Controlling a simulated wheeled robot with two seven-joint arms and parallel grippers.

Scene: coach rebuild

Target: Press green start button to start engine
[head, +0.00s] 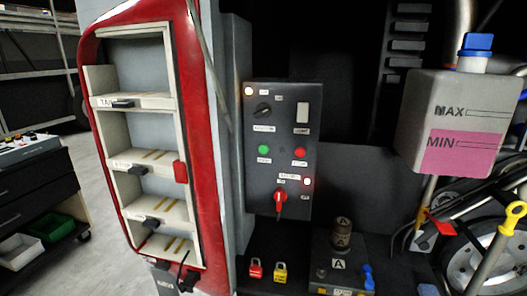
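The green start button (264,150) is a small round button on the dark grey control panel (282,190), in the middle of the head view. It sits left of a red button (300,152), with a small white label under each. Nothing covers the green button. Above it is a black rotary switch (263,109); below is a red rotary handle (280,197). A pale lamp (248,91) at the top left and a pinkish lamp (307,181) at the lower right look lit. Neither of my grippers can be made out in the view.
A red-framed open cabinet (211,150) with shelves stands left of the panel. A translucent tank (455,115) with pink fluid and a blue cap is at the right. Red and yellow padlocks (280,272) sit below the panel. The space before the panel looks clear.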

